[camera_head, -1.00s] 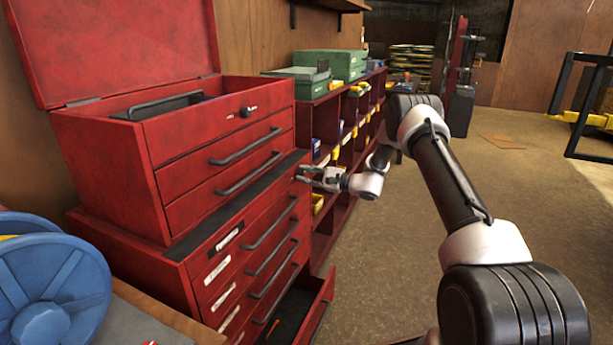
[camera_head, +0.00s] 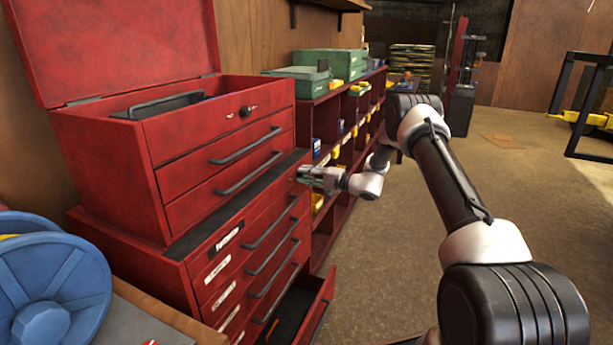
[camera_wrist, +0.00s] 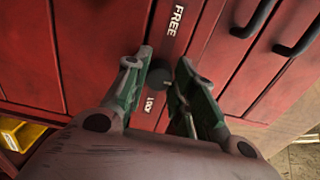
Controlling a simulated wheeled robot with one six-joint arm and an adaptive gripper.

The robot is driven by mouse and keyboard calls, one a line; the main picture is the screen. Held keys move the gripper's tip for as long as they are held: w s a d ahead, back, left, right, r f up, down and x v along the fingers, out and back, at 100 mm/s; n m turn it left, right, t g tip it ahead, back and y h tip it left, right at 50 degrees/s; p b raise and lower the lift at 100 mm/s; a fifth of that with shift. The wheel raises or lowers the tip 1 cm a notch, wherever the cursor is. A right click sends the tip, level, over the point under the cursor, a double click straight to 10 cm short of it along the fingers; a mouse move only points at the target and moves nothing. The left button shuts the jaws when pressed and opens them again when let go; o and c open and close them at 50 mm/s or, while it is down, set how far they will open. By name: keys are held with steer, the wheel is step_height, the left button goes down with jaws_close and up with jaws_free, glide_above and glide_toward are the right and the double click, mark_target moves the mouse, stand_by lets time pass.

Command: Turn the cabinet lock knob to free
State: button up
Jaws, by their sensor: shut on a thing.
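The dark round lock knob (camera_wrist: 159,76) sits on the red cabinet front in the wrist view. The white word FREE (camera_wrist: 175,20) is on one side of it and LOCK (camera_wrist: 149,103) on the other. My gripper (camera_wrist: 164,72) has its green fingers on either side of the knob, shut on it. I cannot tell which way the knob points. In the head view my gripper (camera_head: 306,176) is at the upper right corner of the lower red cabinet (camera_head: 187,258) and hides the knob there.
A red toolbox (camera_head: 108,172) with a raised lid stands on the cabinet. The cabinet's bottom drawer (camera_head: 322,300) is pulled out below my gripper. A red shelf with bins (camera_head: 333,131) stands just behind. A blue reel (camera_head: 82,285) is at lower left.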

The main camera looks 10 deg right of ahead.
steer(key=shift+f, duration=0.1)
stand_by(0.4)
steer(key=o, duration=1)
steer(key=shift+o, duration=0.2)
steer(key=v, duration=1.2)
